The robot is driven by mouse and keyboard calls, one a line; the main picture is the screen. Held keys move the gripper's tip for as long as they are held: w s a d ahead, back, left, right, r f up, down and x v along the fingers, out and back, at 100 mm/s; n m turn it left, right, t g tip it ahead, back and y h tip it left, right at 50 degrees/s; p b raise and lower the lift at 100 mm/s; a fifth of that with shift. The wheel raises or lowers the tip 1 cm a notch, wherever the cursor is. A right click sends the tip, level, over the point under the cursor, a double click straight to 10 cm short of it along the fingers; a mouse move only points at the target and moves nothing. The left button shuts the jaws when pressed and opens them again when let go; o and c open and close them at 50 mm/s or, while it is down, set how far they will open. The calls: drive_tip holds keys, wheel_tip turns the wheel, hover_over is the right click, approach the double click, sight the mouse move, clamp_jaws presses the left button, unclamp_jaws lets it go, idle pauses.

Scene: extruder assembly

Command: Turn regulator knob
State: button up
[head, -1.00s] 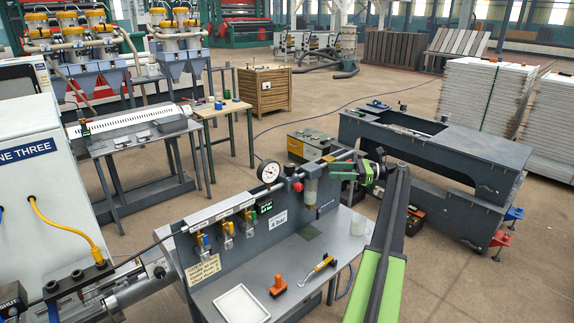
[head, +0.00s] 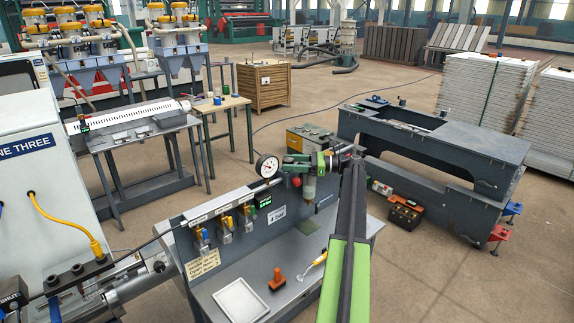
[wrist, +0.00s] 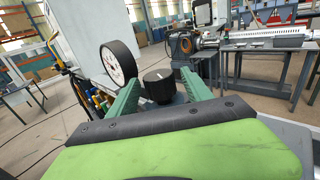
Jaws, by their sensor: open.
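The black regulator knob (wrist: 158,88) with a pale mark on top shows in the wrist view. It stands between the two green fingers of my gripper (wrist: 160,77), with visible space to either side. My gripper is open; I cannot tell whether the fingertips reach around the knob or stop short of it. In the head view my gripper (head: 288,163) is at the top of the grey panel, just right of the white dial gauge (head: 267,167), and hides the knob there. The gauge also shows large in the wrist view (wrist: 115,63), beside the left finger.
Several yellow valves (head: 225,229) line the panel. A white tray (head: 241,300), an orange object (head: 277,279) and a yellow-handled tool (head: 314,265) lie on the bench.

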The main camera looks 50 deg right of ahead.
drive_tip(key=shift+w+a, duration=0.3)
drive_tip(key=shift+w, duration=0.05)
clamp_jaws()
drive_tip(key=shift+a+f, duration=0.1)
drive_tip(key=shift+a, duration=0.05)
drive_tip(key=shift+s+h, duration=0.1)
drive_tip(key=shift+h, duration=0.2)
